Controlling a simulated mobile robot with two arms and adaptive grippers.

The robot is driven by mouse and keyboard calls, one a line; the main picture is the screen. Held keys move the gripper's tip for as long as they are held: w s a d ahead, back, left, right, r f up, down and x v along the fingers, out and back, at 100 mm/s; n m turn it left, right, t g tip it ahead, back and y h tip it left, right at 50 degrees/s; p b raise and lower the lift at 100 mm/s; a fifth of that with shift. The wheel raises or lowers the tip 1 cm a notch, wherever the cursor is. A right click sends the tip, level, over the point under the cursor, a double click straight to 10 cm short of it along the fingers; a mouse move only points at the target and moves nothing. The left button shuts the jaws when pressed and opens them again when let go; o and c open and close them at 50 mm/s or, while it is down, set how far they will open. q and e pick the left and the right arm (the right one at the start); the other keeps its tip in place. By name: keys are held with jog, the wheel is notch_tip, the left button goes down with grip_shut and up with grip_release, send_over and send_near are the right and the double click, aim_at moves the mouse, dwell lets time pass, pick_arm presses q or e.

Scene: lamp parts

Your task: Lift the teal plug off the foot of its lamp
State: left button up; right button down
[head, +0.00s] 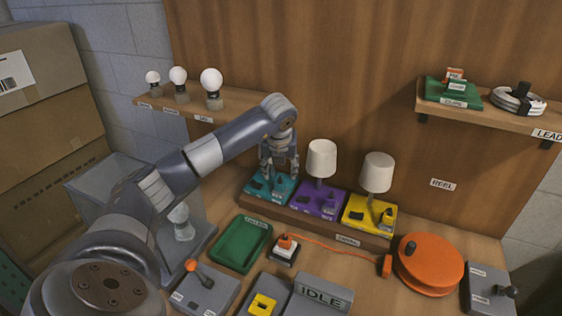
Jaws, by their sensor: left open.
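The teal lamp foot (256,191) stands at the left end of a row of three lamps on a wooden plinth. My left gripper (279,173) is open and points down over this foot, with its fingers low above it. The gripper and wrist cover most of the foot's upper side. I cannot make out the teal plug clearly behind the fingers, nor any shade on this lamp. My right gripper is not in view.
The purple lamp (321,160) and the yellow lamp (377,173) stand just right of the gripper. In front are a green tray (241,244), an orange reel (429,262) and its cord. A shelf with several bulbs (211,82) is behind my left arm.

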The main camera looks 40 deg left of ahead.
aim_at(281, 180)
pick_arm(q)
jog(key=p+x, duration=0.1)
jog(key=x, duration=0.6)
jog(key=shift+w+f, duration=0.1)
jog(key=shift+f, duration=0.1)
jog(key=shift+c, duration=0.2)
grip_shut()
jog(key=shift+w+d+r+p, duration=0.1)
jog(key=shift+r+p, duration=0.35)
jog(key=shift+r, duration=0.05)
dwell(0.4)
jog(key=shift+r, duration=0.35)
jog(key=shift+r+p, duration=1.55)
jog(key=shift+r, duration=0.8)
